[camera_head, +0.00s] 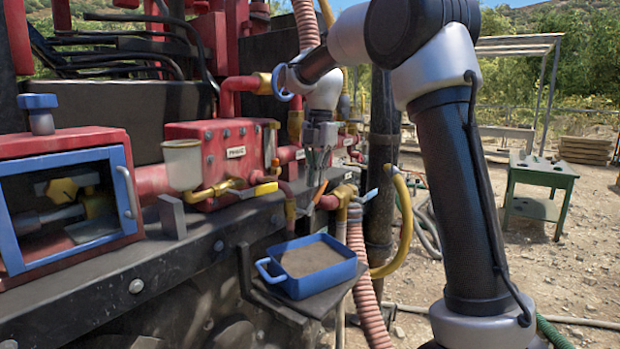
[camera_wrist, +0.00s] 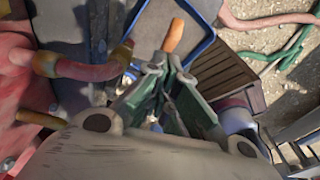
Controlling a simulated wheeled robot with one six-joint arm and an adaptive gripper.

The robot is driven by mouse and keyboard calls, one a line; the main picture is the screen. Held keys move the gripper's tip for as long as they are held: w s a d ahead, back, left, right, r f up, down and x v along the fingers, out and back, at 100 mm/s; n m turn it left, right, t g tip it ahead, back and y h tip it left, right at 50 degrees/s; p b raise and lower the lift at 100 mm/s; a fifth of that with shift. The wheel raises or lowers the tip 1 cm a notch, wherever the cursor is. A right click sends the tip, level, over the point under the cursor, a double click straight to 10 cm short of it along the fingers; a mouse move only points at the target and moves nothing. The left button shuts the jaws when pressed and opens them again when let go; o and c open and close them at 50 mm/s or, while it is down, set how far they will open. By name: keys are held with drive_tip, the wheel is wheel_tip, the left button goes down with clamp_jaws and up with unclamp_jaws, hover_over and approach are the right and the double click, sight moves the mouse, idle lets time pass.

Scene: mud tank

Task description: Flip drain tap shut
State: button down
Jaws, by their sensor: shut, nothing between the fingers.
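An orange-handled lever (camera_head: 319,194) is on the red and brass pipework, just below my gripper (camera_head: 316,181). In the wrist view the orange handle (camera_wrist: 174,36) points away beyond my fingertips (camera_wrist: 165,68). My gripper is shut and empty, pointing down. Whether the fingertips touch the lever is unclear. A second tap with a yellow handle (camera_head: 262,190) sits to the left below the red pump box (camera_head: 222,150). No label shows which lever is the drain tap. The valve body under the orange handle is partly hidden by my fingers.
A blue tray (camera_head: 268,276) with brown contents sits on a dark bracket below the pipework. A pink ribbed hose (camera_head: 361,270) and a yellow hose (camera_head: 405,225) hang to the right. A blue-framed red box (camera_head: 70,156) stands left. Open ground and a green table (camera_head: 541,170) lie right.

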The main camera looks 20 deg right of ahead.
sight(327, 181)
drive_tip(key=shift+w+d+f+g+y, duration=0.45)
drive_tip(key=shift+w+d+g+y, duration=0.05)
drive_tip(key=shift+d+y, duration=0.2)
drive_tip(key=shift+w+d+f, duration=0.55)
drive_tip(key=shift+d+f, duration=0.25)
drive_tip(key=shift+f, duration=0.05)
drive_tip(key=shift+w+d+f, duration=0.2)
drive_tip(key=shift+d+f, duration=0.05)
drive_tip(key=shift+f, duration=0.2)
drive_tip(key=shift+w+d+f, duration=0.15)
drive_tip(key=shift+d+f, duration=0.1)
drive_tip(key=shift+f, duration=0.25)
